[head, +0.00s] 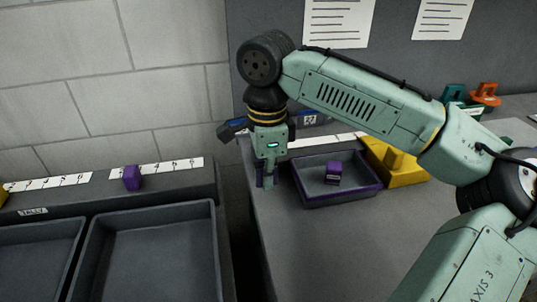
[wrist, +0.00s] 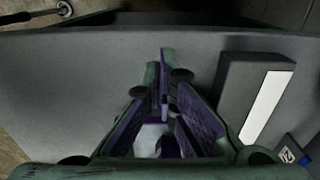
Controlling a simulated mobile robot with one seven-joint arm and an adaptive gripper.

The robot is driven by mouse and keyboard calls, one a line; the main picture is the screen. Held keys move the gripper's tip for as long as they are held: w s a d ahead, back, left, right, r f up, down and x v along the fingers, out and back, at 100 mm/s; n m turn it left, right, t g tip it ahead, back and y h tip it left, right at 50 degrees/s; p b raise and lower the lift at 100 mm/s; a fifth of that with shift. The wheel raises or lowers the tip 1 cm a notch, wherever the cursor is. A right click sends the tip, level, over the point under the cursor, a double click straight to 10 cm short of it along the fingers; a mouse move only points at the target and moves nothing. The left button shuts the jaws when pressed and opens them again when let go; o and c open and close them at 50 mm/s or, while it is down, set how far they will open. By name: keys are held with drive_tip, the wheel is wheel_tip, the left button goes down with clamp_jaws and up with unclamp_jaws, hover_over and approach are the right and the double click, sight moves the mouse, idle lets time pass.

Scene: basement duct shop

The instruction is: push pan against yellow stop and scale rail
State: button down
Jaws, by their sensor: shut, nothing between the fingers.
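The pan (head: 310,198), a shallow dark tray with a purple rim, sits on the grey bench in the head view. A small purple block (head: 333,174) stands inside it. The yellow stop (head: 408,172) is just right of the pan; I cannot tell whether they touch. The scale rail (head: 325,139) with its white strip runs behind the pan, partly hidden by my gripper and arm. My gripper (head: 266,184) points down at the pan's left side, shut and empty, near the bench's left edge. The wrist view shows its fingers (wrist: 164,75) and the rail (wrist: 230,85), but I cannot make out the pan.
To the left, beyond a dark gap, stand dark bins (head: 150,250) with a ledge bearing scale strips and a purple block (head: 132,178). Orange (head: 486,94) and teal (head: 454,94) items lie at the back right. The bench in front of the pan is clear.

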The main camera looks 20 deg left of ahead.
sight(303, 179)
wheel_tip(303, 179, down, 2)
drive_tip(key=shift+w+d+p, duration=0.55)
drive_tip(key=shift+w+d, duration=0.2)
drive_tip(key=shift+d, duration=0.3)
drive_tip(key=shift+w+d, duration=0.4)
drive_tip(key=shift+d, duration=0.2)
drive_tip(key=w+d, duration=0.1)
drive_tip(key=w+d+p, duration=0.1)
drive_tip(key=d, duration=0.1)
drive_tip(key=shift+a, duration=0.15)
